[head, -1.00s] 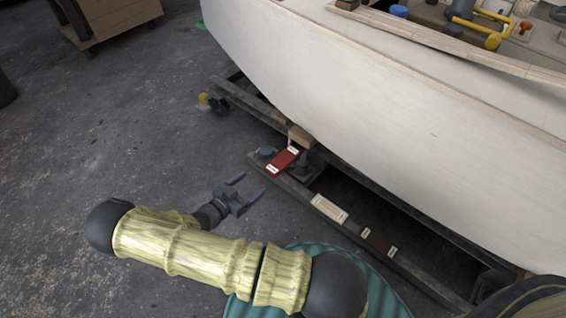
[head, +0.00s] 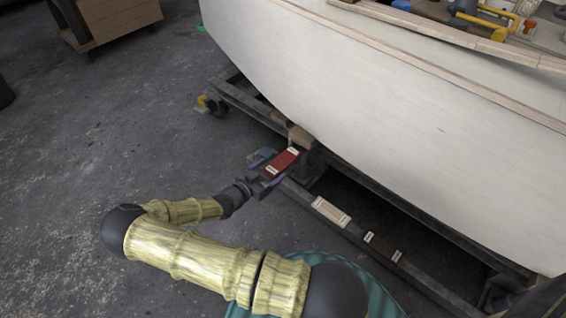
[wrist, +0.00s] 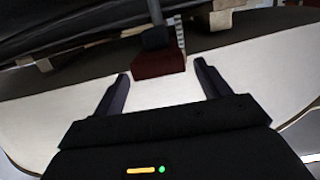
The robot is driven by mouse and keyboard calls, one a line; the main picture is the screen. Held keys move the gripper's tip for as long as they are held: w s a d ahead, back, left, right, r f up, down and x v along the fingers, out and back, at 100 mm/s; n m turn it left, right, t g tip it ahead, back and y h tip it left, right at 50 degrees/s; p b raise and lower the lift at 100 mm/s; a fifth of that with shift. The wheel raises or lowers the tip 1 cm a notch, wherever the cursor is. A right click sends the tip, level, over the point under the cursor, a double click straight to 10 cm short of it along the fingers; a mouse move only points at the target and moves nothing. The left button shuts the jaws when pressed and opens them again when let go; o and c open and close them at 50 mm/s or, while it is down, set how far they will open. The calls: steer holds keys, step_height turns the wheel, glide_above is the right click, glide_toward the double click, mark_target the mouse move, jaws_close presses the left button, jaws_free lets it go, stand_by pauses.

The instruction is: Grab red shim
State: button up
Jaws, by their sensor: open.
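The red shim (head: 283,161), with pale labels at its ends, lies on the dark cradle rail beside the hull. In the wrist view the red shim (wrist: 158,63) shows ahead of the fingertips, roughly centred in the gap. My gripper (head: 268,170) is at the near left end of the shim, its fingers partly hidden against the rail. In the wrist view my gripper (wrist: 162,70) is open, with nothing held between its fingers. I cannot tell whether a finger touches the shim.
A pale wood shim (head: 331,212) and a dark brown shim (head: 382,247) lie further along the rail. The white hull (head: 400,120) rises close behind. A wooden block (head: 300,136) sits just beyond the red shim. The concrete floor (head: 100,150) at left is clear.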

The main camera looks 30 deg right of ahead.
mark_target(277, 166)
steer(key=b+x, duration=0.2)
steer(key=x, duration=0.2)
steer(key=shift+f+b, duration=0.35)
steer(key=shift+b, duration=0.05)
steer(key=shift+w+d+r, duration=0.1)
steer(key=shift+w+d, duration=0.1)
steer(key=shift+d, duration=0.25)
steer(key=shift+c, duration=0.3)
steer(key=c, duration=1)
